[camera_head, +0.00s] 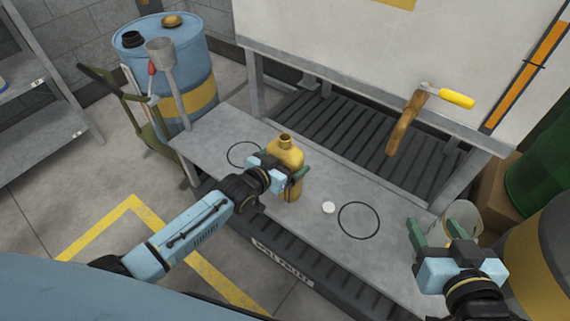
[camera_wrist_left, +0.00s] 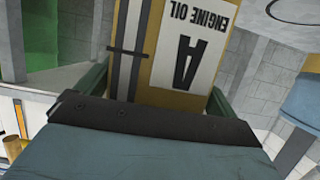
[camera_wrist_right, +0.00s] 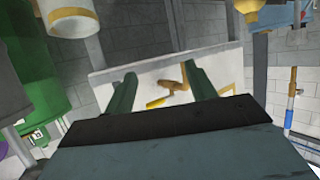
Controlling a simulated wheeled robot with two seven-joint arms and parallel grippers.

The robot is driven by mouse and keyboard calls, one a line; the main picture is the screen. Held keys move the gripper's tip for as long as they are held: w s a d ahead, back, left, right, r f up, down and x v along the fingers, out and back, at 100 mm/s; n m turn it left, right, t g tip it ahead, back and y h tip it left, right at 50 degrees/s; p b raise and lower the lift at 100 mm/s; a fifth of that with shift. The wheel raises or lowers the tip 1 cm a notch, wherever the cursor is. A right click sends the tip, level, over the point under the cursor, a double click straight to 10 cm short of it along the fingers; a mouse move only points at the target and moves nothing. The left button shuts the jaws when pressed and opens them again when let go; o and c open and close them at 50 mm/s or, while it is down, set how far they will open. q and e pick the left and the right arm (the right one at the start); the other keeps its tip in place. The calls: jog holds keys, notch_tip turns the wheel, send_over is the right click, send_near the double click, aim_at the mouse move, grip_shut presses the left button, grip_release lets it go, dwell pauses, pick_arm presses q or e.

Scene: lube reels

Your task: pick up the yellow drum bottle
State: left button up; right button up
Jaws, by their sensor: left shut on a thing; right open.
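The yellow drum bottle (camera_head: 289,153) is upright at the bench, near the left black ring, with its neck open at the top. My left gripper (camera_head: 279,172) is shut on its body, one green finger on each side. In the left wrist view the bottle (camera_wrist_left: 160,70) fills the space between the fingers, its "ENGINE OIL" label upside down. I cannot tell whether its base touches the bench. My right gripper (camera_head: 437,232) is open and empty above the bench's right end; its spread fingers also show in the right wrist view (camera_wrist_right: 162,92).
The grey bench (camera_head: 310,228) bears a small white cap (camera_head: 328,207) and two black rings. A blue drum (camera_head: 190,75) with a funnel (camera_head: 160,52) stands at the left. A yellow-handled tool (camera_head: 405,125) is on the pale panel behind. A pale bucket (camera_head: 466,216) sits beside the right gripper.

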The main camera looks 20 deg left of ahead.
aim_at(285, 135)
pick_arm(q)
jog(key=shift+r, duration=0.35)
notch_tip(285, 135, up, 3)
jog(key=shift+f+p, duration=0.2)
jog(key=shift+p, duration=0.7)
notch_tip(285, 135, up, 5)
jog(key=p, duration=0.2)
jog(key=shift+r+p, duration=0.1)
jog(key=shift+p, duration=0.3)
jog(key=shift+r, duration=0.55)
jog(key=shift+r+p, duration=0.3)
jog(key=shift+p, duration=0.05)
pick_arm(e)
jog(key=s+d+f+g+h, duration=0.1)
jog(key=s+d+f+g, duration=0.2)
jog(key=s+f+g, duration=0.2)
jog(key=s+d+f+g+h, duration=0.2)
jog(key=s+f+g, duration=0.3)
jog(key=f, duration=0.3)
jog(key=shift+s+d+m, duration=0.3)
jog(key=shift+s+d, duration=0.25)
jog(key=shift+d, duration=0.2)
